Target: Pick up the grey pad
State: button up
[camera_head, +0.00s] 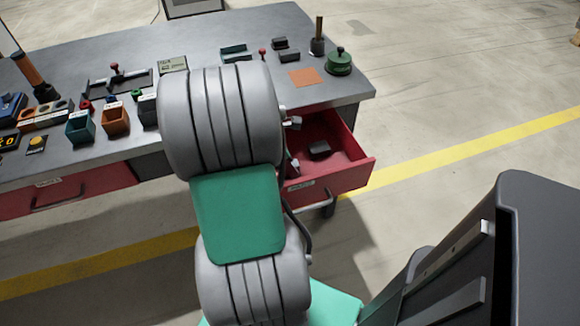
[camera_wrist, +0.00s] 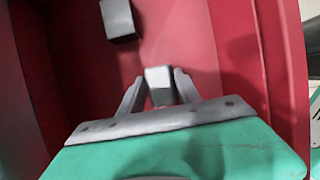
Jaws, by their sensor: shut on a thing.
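A small light grey block, which I take to be the grey pad (camera_wrist: 159,74), sits between my two fingers in the wrist view. My gripper (camera_wrist: 158,88) is shut on it, with one finger on each side. It is over the inside of the open red drawer (camera_wrist: 195,35). I cannot tell how high the pad is above the drawer floor. In the head view my arm covers much of the drawer's left side, and the pad cannot be made out clearly there.
A dark grey block (camera_head: 319,149) lies in the drawer; it also shows in the wrist view (camera_wrist: 118,18). The drawer's front wall (camera_head: 330,183) and side walls stand close around my gripper. The grey bench top (camera_head: 335,95) above holds several bins, tools and a green round container (camera_head: 339,65).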

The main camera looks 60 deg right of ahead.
grip_shut()
notch_tip(320, 180, up, 10)
jog(key=p, duration=0.2)
jog(key=shift+p, duration=0.3)
